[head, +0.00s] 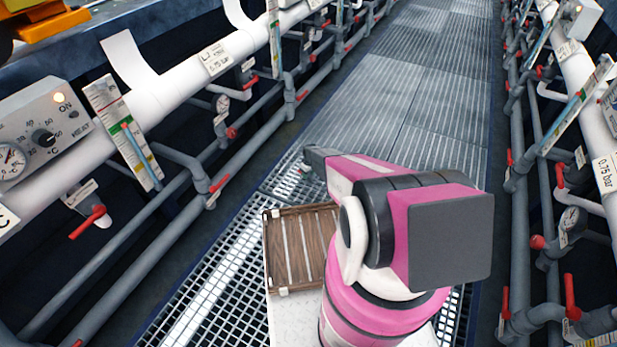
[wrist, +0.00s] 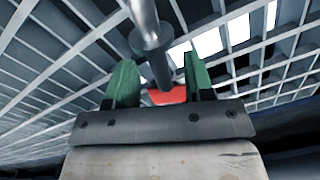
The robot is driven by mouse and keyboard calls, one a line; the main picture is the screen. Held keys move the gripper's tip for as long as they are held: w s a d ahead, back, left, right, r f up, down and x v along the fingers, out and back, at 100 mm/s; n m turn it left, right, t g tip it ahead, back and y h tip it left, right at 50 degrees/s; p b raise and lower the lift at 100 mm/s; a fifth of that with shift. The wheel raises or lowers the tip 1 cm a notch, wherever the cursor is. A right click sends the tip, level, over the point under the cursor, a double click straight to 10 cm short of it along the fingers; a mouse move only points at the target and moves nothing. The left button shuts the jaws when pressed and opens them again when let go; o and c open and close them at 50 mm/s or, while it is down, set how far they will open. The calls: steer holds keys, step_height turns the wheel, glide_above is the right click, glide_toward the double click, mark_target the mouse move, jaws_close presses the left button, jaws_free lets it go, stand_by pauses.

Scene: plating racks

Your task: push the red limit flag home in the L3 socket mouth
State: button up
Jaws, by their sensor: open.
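In the wrist view my gripper (wrist: 156,88) has two green fingers standing apart. A red piece (wrist: 168,95) shows low between them, partly hidden by the grey gripper bar; whether it is the limit flag I cannot tell. A grey rod or pipe (wrist: 150,40) with a thicker collar comes down from the top and ends between the fingers, in front of or beside the red piece. I cannot tell whether either touches a finger. No socket mouth marked L3 can be made out. In the head view my pink arm reaches away up the aisle and its fingertips cannot be made out.
White pipes with gauges, grey pipework and red valve handles (head: 88,222) line the left side. A similar rack with red handles (head: 571,297) lines the right. A heater box (head: 40,125) stands at left. A slatted brown tray (head: 305,245) lies beside my arm. The grated aisle (head: 400,95) is clear.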

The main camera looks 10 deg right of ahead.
steer(key=shift+f, duration=0.25)
steer(key=shift+c, duration=0.3)
jaws_close()
steer(key=shift+r, duration=0.2)
